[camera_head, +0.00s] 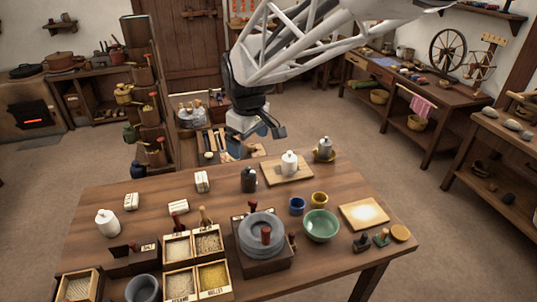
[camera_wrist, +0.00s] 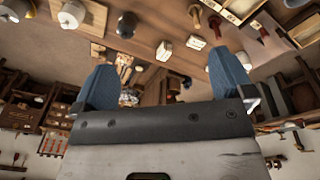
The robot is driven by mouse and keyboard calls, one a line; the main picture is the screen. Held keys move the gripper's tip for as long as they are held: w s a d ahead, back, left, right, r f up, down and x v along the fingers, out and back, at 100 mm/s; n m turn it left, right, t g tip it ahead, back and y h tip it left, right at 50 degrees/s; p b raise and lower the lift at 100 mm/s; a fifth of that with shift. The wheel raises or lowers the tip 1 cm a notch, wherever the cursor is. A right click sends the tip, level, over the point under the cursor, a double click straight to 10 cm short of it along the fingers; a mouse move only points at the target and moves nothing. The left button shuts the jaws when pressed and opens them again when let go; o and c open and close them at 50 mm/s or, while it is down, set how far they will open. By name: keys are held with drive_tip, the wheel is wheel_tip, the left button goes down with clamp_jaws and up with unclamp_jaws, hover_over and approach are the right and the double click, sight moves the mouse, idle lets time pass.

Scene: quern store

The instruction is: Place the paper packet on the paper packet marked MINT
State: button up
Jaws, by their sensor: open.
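Three small pale paper packets lie apart on the table, left of its middle: one packet (camera_head: 131,201) near the left edge, one packet (camera_head: 179,207) nearer the front, and one packet (camera_head: 202,181) farther back. Their labels are too small to read, so I cannot tell which is marked MINT. Two packets also show in the wrist view, one (camera_wrist: 164,50) between the fingers and one (camera_wrist: 196,42) to its right. My gripper (camera_head: 260,131) is open and empty, above and beyond the table's far edge, away from the packets. Its blue fingers (camera_wrist: 165,78) are spread wide in the wrist view.
The table (camera_head: 150,228) holds a dark bottle (camera_head: 248,180), a white bottle (camera_head: 289,162) on a board, a white jar (camera_head: 107,222), a grey quern (camera_head: 262,232), a green bowl (camera_head: 321,225) and labelled grain boxes (camera_head: 212,275). Bare wood surrounds the packets.

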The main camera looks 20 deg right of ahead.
drive_tip(key=s+d+m, duration=0.2)
drive_tip(key=s+m, duration=0.1)
drive_tip(key=s, duration=0.9)
drive_tip(key=s+d+m+t, duration=0.1)
drive_tip(key=s+d+m, duration=0.2)
drive_tip(key=s, duration=0.9)
drive_tip(key=shift+s+m, duration=0.15)
drive_tip(key=shift+m, duration=0.65)
